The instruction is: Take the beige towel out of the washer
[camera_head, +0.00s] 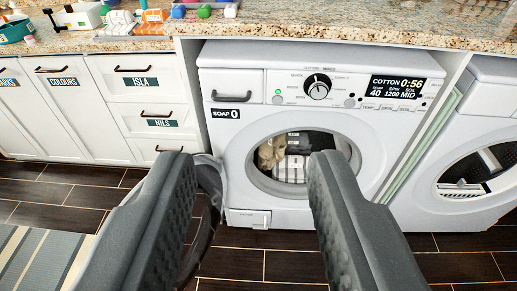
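The white washer (230,170) stands ahead under the counter. Its round door (207,205) is swung open to the left, partly hidden behind my left finger. A beige cloth (268,151), which looks like the beige towel, shows at the left inside the drum. A white and grey item (292,166) lies beside it, and the rest of the drum is dark. My gripper (250,160) is open and empty, its two fingers wide apart in front of the washer. The right finger hides part of the drum's right side.
A second machine (475,185) stands at the right, with a narrow gap between the two. Labelled white drawers and cabinets (100,105) are at the left. The granite counter (350,25) above holds bins and bottles. A striped rug (40,260) lies on the dark tiled floor.

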